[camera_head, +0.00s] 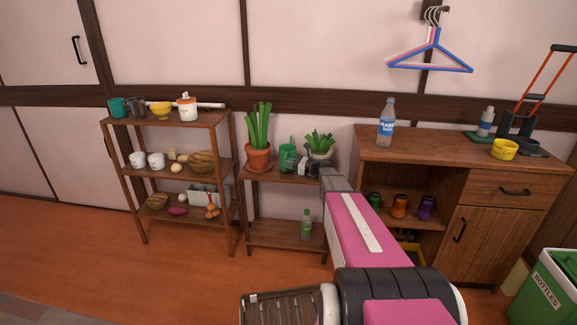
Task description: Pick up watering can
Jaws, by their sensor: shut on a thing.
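The green watering can (287,158) is upright at the middle of the small shelf's top, between two potted plants. My gripper (302,164) reaches in from the right, at the can's right side. Its jaws are small in the view and partly hidden by my pink and grey arm. It is shut on the watering can, with the can at or just above the shelf top; I cannot tell which.
An aloe-like plant in a terracotta pot (259,157) stands close left of the can. Another potted plant (320,145) stands close right, behind my gripper. A green bottle (306,225) is on the lower shelf. A wooden cabinet (440,155) stands to the right.

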